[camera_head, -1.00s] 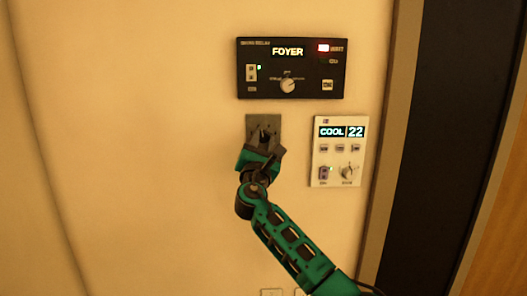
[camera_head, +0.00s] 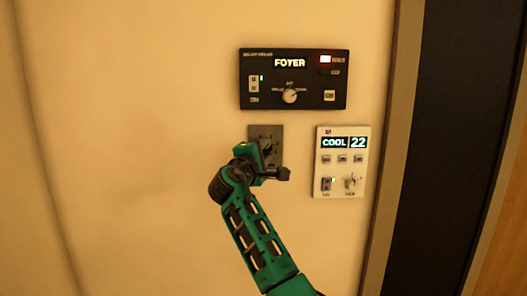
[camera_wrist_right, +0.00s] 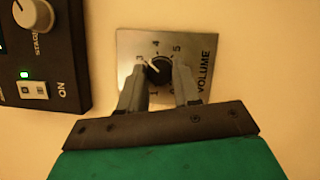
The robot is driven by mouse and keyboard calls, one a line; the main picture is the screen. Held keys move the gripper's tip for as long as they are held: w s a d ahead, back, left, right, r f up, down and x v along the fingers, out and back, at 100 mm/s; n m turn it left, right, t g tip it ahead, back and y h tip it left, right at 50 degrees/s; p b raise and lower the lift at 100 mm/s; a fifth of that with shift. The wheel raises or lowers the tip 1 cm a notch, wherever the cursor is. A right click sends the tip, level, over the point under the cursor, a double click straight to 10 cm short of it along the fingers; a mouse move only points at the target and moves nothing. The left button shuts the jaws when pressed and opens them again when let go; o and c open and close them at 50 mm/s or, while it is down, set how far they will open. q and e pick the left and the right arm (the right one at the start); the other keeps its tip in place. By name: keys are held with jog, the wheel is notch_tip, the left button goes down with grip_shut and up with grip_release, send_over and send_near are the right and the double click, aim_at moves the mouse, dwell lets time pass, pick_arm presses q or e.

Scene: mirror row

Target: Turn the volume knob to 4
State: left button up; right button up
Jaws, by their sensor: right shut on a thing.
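The volume knob (camera_wrist_right: 158,70) is a small black knob on a grey metal plate (camera_wrist_right: 125,45) marked VOLUME. My right gripper (camera_wrist_right: 160,82) is shut on the volume knob, one finger on each side. The white pointer on the knob points toward the upper left in the wrist view, below the 4. The 4 and 5 are readable above the knob; the left finger partly covers the marks on that side. In the head view the plate (camera_head: 274,131) is partly hidden behind my right gripper (camera_head: 269,153). My left gripper is not in view.
A black FOYER panel (camera_head: 320,82) with its own knob and lit red button is just above the plate. A white COOL 22 panel (camera_head: 341,170) is close to the right. The wall to the left is bare.

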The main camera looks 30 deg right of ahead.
jog(key=m, duration=0.1)
jog(key=m+g+p, duration=0.1)
jog(key=shift+r+m+y, duration=0.25)
jog(key=shift+m+y, duration=0.05)
jog(key=shift+y, duration=0.1)
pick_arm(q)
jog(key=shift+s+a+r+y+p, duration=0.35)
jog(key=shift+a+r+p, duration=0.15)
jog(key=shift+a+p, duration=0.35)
pick_arm(e)
jog(key=shift+m+y, duration=0.6)
jog(key=shift+m, duration=1)
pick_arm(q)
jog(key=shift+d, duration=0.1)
pick_arm(e)
jog(key=shift+g, duration=0.3)
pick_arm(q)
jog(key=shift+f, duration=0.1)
pick_arm(e)
jog(key=o, duration=1.1)
jog(key=shift+c, duration=0.2)
